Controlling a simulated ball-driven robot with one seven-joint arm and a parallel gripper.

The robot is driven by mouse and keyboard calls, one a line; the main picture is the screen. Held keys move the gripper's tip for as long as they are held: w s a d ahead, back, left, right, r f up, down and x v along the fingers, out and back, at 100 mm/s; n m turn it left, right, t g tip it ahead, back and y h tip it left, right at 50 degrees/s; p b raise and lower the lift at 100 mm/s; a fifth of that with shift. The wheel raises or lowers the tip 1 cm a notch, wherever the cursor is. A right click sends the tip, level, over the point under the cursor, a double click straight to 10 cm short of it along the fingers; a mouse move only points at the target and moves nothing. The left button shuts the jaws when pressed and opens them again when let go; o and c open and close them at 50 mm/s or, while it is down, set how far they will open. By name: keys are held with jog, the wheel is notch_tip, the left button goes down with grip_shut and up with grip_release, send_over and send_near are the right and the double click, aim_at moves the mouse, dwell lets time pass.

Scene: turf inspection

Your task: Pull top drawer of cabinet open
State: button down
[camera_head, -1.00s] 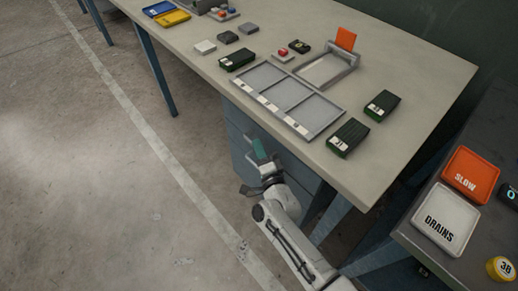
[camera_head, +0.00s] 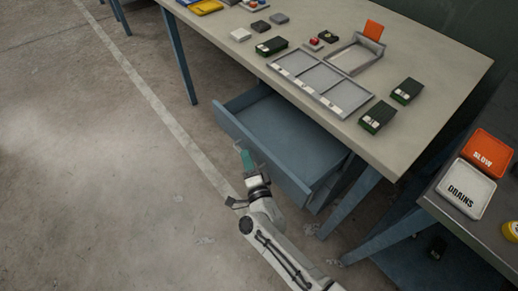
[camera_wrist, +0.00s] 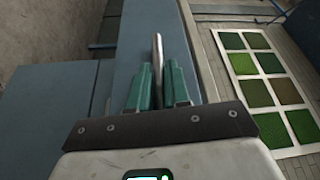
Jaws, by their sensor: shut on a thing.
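The blue-grey top drawer (camera_head: 295,135) stands pulled well out from under the table in the head view, and its inside looks empty. My gripper (camera_head: 243,157) is at the middle of the drawer's front, with its green fingers against it. In the wrist view my gripper (camera_wrist: 158,88) is shut around the metal bar handle (camera_wrist: 158,50), which runs between the two green fingers. The drawer front (camera_wrist: 128,45) lies just behind the handle. The cabinet body under the table is mostly hidden by the open drawer and the tabletop.
The tabletop (camera_head: 440,75) overhangs the cabinet and bears a grey divided tray (camera_head: 318,86), dark green boxes (camera_head: 378,117) and smaller items. A lower dark table at right carries an orange SLOW block (camera_head: 487,148) and a white DRAINS block (camera_head: 465,188). Floor in front is clear.

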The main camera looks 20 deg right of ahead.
jog(key=s+a, duration=0.2)
jog(key=a, duration=0.5)
jog(key=s+a, duration=0.3)
jog(key=a, duration=0.5)
jog(key=shift+f, duration=0.15)
jog(key=c, duration=1.2)
grip_release()
jog(key=shift+o, duration=0.2)
jog(key=s, duration=1)
jog(key=shift+s+a+f, duration=0.3)
jog(key=shift+s+a, duration=0.05)
jog(key=shift+a, duration=0.1)
